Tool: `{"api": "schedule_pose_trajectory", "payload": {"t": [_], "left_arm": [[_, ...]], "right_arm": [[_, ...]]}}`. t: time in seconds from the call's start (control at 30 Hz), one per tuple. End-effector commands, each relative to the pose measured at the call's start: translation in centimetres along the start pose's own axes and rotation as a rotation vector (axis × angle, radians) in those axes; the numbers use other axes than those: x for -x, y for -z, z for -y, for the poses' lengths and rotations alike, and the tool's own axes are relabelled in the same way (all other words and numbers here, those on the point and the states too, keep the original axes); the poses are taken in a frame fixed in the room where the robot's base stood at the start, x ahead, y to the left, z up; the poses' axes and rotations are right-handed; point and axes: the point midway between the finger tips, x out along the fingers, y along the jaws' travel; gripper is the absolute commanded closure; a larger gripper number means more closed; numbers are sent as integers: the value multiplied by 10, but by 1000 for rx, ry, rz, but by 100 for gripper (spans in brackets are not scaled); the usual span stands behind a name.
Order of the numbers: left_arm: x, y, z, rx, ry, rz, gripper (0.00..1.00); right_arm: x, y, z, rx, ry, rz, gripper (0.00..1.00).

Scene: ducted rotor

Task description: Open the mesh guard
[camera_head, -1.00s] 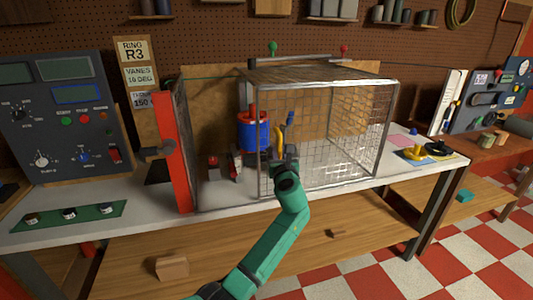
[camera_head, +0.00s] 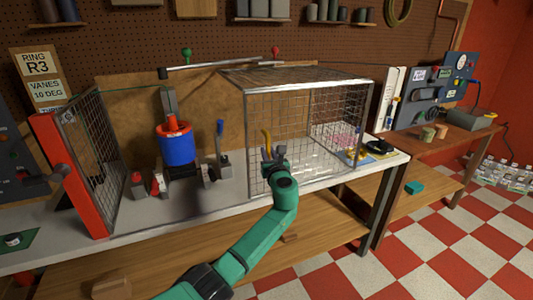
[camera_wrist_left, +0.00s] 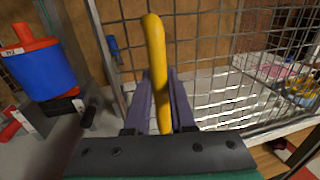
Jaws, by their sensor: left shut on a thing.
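The mesh guard (camera_head: 308,82) is a metal wire cage on the white bench, standing to the right of the blue rotor unit (camera_head: 177,147) with its orange top. The guard's yellow handle (camera_head: 266,138) is upright near the left edge of its front mesh, and shows large in the left wrist view (camera_wrist_left: 155,40). My left gripper (camera_head: 273,154) is shut on this handle, its two dark fingers on either side of it in the left wrist view (camera_wrist_left: 161,85). The rotor unit stands uncovered at the front. My right gripper is out of view.
A red-edged mesh panel (camera_head: 92,150) stands left of the rotor. A lever with a blue grip (camera_head: 220,130) stands between rotor and guard. Yellow and black items (camera_head: 378,147) lie at the bench's right end. A side table (camera_head: 440,142) with instruments is beyond.

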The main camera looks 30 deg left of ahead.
Motion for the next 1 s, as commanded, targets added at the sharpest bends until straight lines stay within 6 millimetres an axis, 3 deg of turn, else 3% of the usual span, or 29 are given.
{"api": "schedule_pose_trajectory", "payload": {"t": [0.37, 0.4, 0.47, 0.83, 1.0], "left_arm": [[0, 2, 2, 1, 3, -3, 100], [0, 2, 2, 1, 2, -3, 66], [0, 1, 2, 1, 2, -3, 48], [3, 1, 1, 1, 2, -1, 48], [24, 2, 2, 1, 4, -1, 48]], "right_arm": [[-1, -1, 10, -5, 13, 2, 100], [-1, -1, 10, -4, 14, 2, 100], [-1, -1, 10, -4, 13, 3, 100], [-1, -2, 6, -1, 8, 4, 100], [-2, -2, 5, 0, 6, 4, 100]]}}
